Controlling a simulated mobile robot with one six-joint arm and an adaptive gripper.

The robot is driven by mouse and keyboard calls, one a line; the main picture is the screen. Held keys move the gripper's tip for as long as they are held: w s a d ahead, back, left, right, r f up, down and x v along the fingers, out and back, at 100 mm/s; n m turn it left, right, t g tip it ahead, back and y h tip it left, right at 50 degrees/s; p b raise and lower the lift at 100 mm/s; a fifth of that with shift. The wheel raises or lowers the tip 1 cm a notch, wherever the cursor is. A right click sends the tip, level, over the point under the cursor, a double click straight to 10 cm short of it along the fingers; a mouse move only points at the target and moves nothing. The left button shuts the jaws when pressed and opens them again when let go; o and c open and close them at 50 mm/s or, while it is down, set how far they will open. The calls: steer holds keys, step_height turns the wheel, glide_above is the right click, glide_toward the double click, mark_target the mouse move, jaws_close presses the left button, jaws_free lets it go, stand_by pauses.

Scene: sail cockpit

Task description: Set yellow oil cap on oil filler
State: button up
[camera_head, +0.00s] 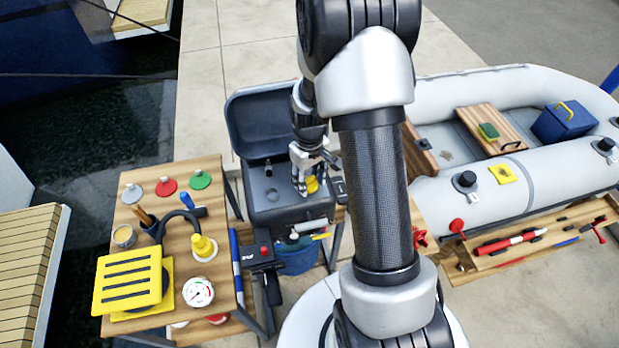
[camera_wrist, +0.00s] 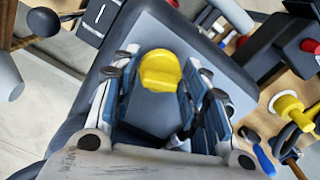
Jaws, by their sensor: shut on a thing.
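The yellow oil cap (camera_head: 312,185) is between the fingers of my gripper (camera_head: 306,172), over the right side of an open dark engine box (camera_head: 262,204). In the wrist view the cap (camera_wrist: 160,70) sits between the fingertips of my gripper (camera_wrist: 158,78), with the grey box surface behind it. My gripper is shut on the cap. I cannot tell whether the cap touches anything below. I cannot make out the oil filler for certain; a short dark upright stub (camera_head: 268,168) stands in the box, left of the gripper.
The box's raised lid (camera_head: 262,115) stands behind it. A wooden table (camera_head: 150,215) at left holds coloured discs, a yellow slatted block (camera_head: 130,282), a gauge (camera_head: 198,292) and a yellow-topped fitting (camera_head: 203,247). A grey inflatable boat (camera_head: 470,95) lies right. A blue bucket (camera_head: 296,258) is below the box.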

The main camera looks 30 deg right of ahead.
mark_target(309, 178)
steer(key=shift+f+b, duration=0.4)
steer(key=shift+f, duration=0.2)
steer(key=o, duration=0.6)
steer(key=shift+r, duration=0.15)
steer(key=shift+r+p, duration=4.05)
steer(key=shift+r, duration=1.4)
